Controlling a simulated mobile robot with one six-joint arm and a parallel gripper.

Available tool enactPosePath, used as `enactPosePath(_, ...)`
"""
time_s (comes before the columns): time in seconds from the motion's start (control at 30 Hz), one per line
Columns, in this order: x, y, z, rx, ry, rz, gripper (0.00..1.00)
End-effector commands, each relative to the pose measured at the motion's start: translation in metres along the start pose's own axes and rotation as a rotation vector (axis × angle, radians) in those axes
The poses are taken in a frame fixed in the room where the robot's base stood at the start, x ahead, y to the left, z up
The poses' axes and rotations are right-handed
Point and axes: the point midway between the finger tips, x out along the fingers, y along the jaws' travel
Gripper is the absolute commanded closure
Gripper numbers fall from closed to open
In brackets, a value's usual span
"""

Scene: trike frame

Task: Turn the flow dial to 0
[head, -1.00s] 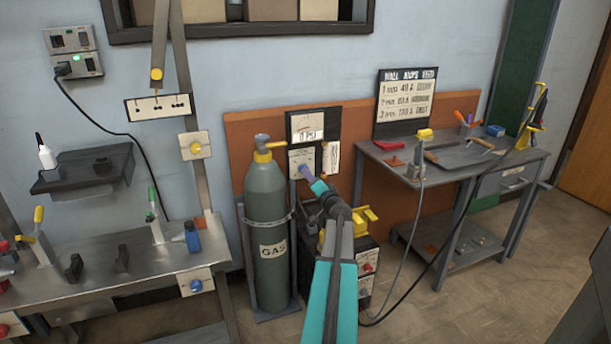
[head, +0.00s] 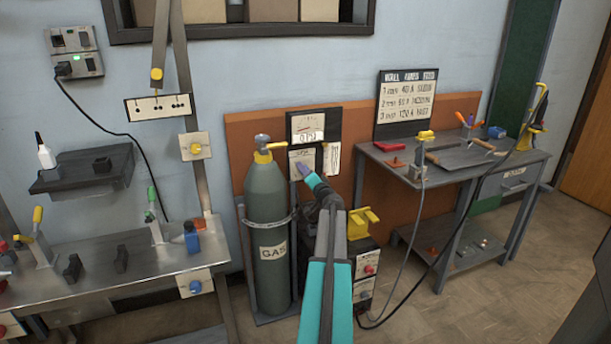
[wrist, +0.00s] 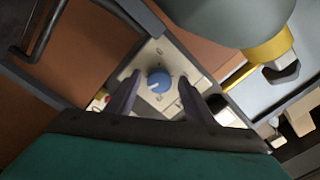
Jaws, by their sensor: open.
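The flow dial is a round blue knob (wrist: 159,82) on a pale plate (wrist: 160,58) in the wrist view. A small pale mark shows on its face, but I cannot read the markings around it. In the head view the plate (head: 298,157) is below a gauge, beside the grey gas cylinder (head: 267,205), and my gripper hides the dial. My gripper (head: 299,170) is open in front of the plate. In the wrist view its two purple fingers (wrist: 160,88) stand on either side of the dial with gaps; I cannot tell whether their tips reach its depth.
The cylinder with its yellow collar (wrist: 266,50) is close at the upper right in the wrist view. A pressure gauge (head: 306,126) sits above the plate. A welder box (head: 366,262) with a yellow top is below right. A workbench (head: 455,160) stands right.

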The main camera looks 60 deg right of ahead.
Motion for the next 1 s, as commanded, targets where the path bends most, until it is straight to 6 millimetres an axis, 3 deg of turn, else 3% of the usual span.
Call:
enactPosePath(0.07, 0.0, 0.0, 0.0, 0.0, 0.0, 0.0, 0.52)
enactPosePath(0.33, 0.0, 0.0, -0.001, 0.0, 0.0, 0.0, 0.93)
enactPosePath(0.37, -0.01, -0.005, 0.007, 0.0, 0.0, 0.0, 0.93)
enactPosePath(1.0, 0.001, -0.003, -0.004, -0.105, 0.003, 0.001, 0.93)
